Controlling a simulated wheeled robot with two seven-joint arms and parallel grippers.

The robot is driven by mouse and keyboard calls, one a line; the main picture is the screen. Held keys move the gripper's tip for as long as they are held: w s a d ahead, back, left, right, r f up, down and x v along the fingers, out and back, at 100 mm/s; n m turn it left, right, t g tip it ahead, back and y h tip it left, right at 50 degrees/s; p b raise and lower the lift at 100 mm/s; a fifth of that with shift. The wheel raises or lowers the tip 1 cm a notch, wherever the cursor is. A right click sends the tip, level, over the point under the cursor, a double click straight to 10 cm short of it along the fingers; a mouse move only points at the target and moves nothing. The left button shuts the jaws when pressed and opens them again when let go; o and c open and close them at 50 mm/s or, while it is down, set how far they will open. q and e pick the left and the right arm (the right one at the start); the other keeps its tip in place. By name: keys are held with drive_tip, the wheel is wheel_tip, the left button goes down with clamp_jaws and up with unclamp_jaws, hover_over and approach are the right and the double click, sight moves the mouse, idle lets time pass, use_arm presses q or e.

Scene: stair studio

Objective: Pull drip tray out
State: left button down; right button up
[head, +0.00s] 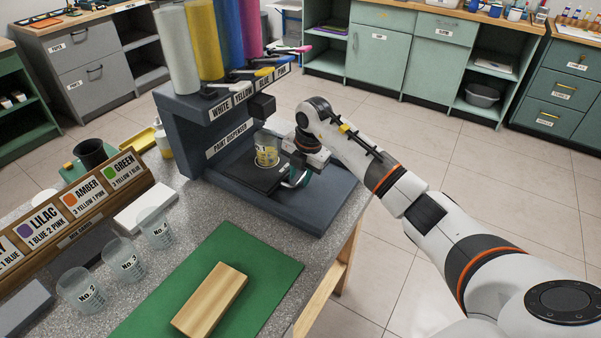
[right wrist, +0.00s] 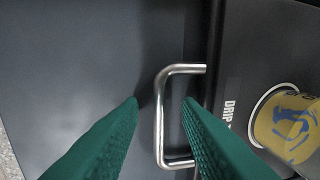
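The dark drip tray (head: 258,178) sits in the base of the paint dispenser (head: 225,115). In the right wrist view the tray (right wrist: 232,70) shows part of its "DRIP" label and a silver bar handle (right wrist: 159,120). My right gripper (right wrist: 162,102) has its two green fingers open, one on each side of the handle's bar, with gaps visible on both sides. In the head view the right gripper (head: 296,175) is at the tray's front, partly hidden by its wrist. A clear cup with yellow contents (head: 266,158) stands on the tray. My left gripper is not in view.
The dispenser stands near the right edge of a speckled table (head: 205,210). A green mat (head: 250,262) with a wooden block (head: 210,299) lies in front. Several empty cups (head: 121,258) and a label rack (head: 95,215) are at left.

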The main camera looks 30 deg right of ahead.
clamp_jaws()
drive_tip(key=shift+s+d+p, duration=0.3)
drive_tip(key=shift+s+p, duration=0.05)
drive_tip(key=shift+s, duration=0.1)
drive_tip(key=s+d+p, duration=0.1)
drive_tip(key=s+d, duration=0.1)
drive_tip(key=s, duration=0.1)
drive_tip(key=s+d, duration=0.2)
drive_tip(key=s, duration=0.2)
drive_tip(key=s+d+p, duration=0.1)
drive_tip(key=s+d, duration=0.1)
drive_tip(key=s, duration=0.1)
drive_tip(key=shift+s+d+p, duration=0.1)
drive_tip(key=shift+s+p, duration=0.2)
drive_tip(key=shift+s+d, duration=0.45)
drive_tip(key=shift+s, duration=0.3)
